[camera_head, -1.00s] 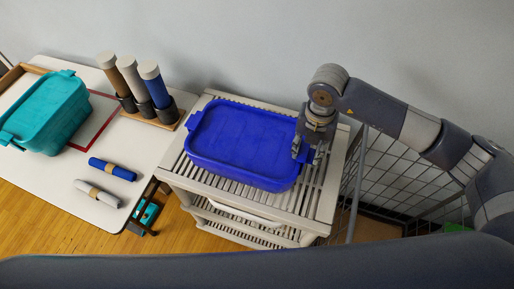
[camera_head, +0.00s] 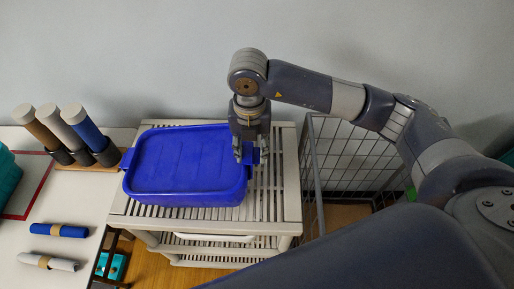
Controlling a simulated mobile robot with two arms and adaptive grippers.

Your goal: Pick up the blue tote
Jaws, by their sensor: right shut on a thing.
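The blue tote (camera_head: 187,165) is a lidded box with small end handles. It sits on the slatted top of a pale shelf unit (camera_head: 272,205) in the head view. My right gripper (camera_head: 252,155) points down at the tote's right end and is shut on its right handle. The tote looks level, and I cannot see any gap between it and the slats. My left gripper is not in view.
A white table (camera_head: 45,205) at the left holds a rack of three capped tubes (camera_head: 75,135), a blue roll (camera_head: 59,230), a pale roll (camera_head: 47,262) and part of a teal container (camera_head: 6,175). A wire cart (camera_head: 355,160) stands right of the shelf, against the wall.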

